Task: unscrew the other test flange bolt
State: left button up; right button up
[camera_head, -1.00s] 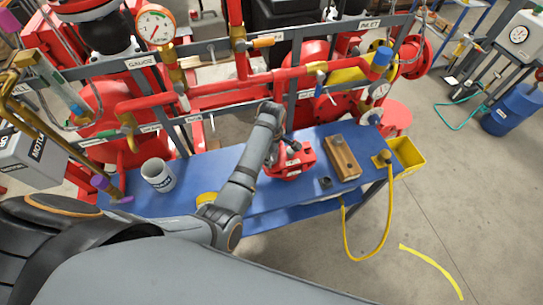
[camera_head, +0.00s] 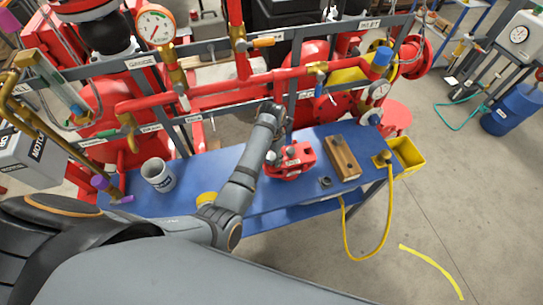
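The red test flange block (camera_head: 287,170) stands on the blue bench, right of my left forearm. My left gripper (camera_head: 281,138) points down just behind the flange block. It is small and partly hidden by my wrist, so its fingers and any grip on a bolt are unclear. My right gripper is out of view.
A wooden block with holes (camera_head: 343,168) and a small dark nut-like piece (camera_head: 326,182) lie right of the flange. Red pipework (camera_head: 215,88) runs behind the bench (camera_head: 215,165). A yellow bin (camera_head: 407,155) hangs at its right end.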

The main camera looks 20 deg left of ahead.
pick_arm(q)
jog(key=o, duration=0.3)
dwell(0.4)
